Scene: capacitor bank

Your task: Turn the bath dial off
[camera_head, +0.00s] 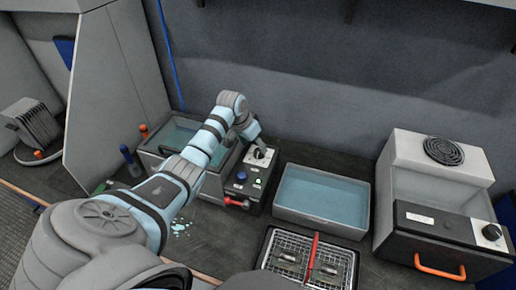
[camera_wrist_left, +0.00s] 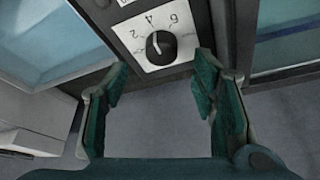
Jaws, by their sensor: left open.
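The bath dial (camera_wrist_left: 160,46) is a black round knob on a white plate marked with numbers such as 2, 4 and 6. In the head view the dial (camera_head: 259,154) is on the control box at the right end of the left water bath (camera_head: 152,148). My left gripper (camera_wrist_left: 162,72) is open, its two fingers apart on either side of the knob in the wrist view, with nothing between them. In the head view the left gripper (camera_head: 254,140) is just above the dial and partly covers it. I cannot tell whether it touches. My right gripper is not in view.
A blue button (camera_head: 241,176), a green light (camera_head: 258,181) and a red handle (camera_head: 236,203) are below the dial. A second water tub (camera_head: 322,227) and a wire rack (camera_head: 310,262) are nearby. A grey unit (camera_head: 455,158) with its own dial (camera_head: 491,232) stands at right.

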